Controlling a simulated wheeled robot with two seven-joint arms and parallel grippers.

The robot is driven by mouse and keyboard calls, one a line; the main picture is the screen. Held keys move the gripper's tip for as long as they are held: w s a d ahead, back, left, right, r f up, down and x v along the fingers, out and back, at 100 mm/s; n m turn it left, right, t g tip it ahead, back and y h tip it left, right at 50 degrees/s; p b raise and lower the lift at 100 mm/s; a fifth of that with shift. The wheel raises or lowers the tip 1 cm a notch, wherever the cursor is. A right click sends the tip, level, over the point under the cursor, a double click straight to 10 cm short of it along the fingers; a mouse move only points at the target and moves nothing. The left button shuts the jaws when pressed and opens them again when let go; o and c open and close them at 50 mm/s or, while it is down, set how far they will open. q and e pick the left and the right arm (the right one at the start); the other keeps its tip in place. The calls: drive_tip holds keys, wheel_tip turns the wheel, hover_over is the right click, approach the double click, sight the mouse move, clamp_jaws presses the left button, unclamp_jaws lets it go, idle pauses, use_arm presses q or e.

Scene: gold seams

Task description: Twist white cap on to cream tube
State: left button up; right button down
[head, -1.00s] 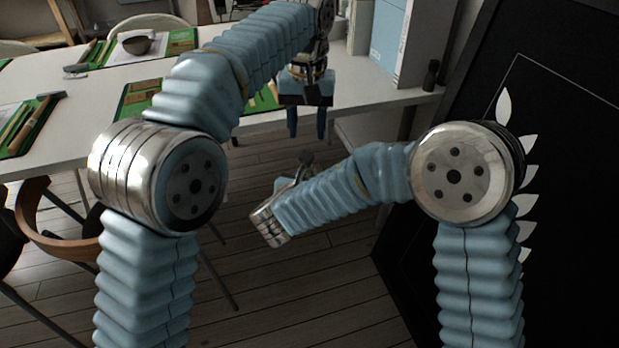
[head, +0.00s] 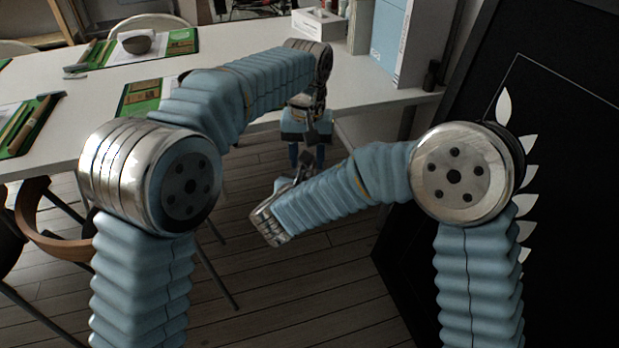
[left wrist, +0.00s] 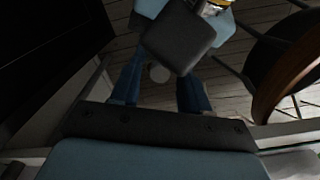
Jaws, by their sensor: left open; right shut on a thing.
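A small pale round thing (left wrist: 159,73) shows between my left gripper's fingers in the left wrist view. It is dim and partly covered, and I cannot tell whether it is the white cap or the end of the cream tube. My left gripper (left wrist: 160,90) is open, its two blue fingers on either side of that thing, with no contact visible. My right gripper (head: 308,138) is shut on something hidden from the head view. It is close in front of the left gripper, and its dark block fills the top middle of the left wrist view.
A dark board (head: 560,180) stands at the right. A brown chair (head: 60,235) is at the left. Wooden floor lies below the grippers.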

use_arm(q)
clamp_jaws()
drive_tip(key=shift+o, duration=0.6)
unclamp_jaws()
drive_tip(key=shift+r, duration=0.15)
wheel_tip(320, 180, up, 12)
drive_tip(key=shift+f, duration=0.2)
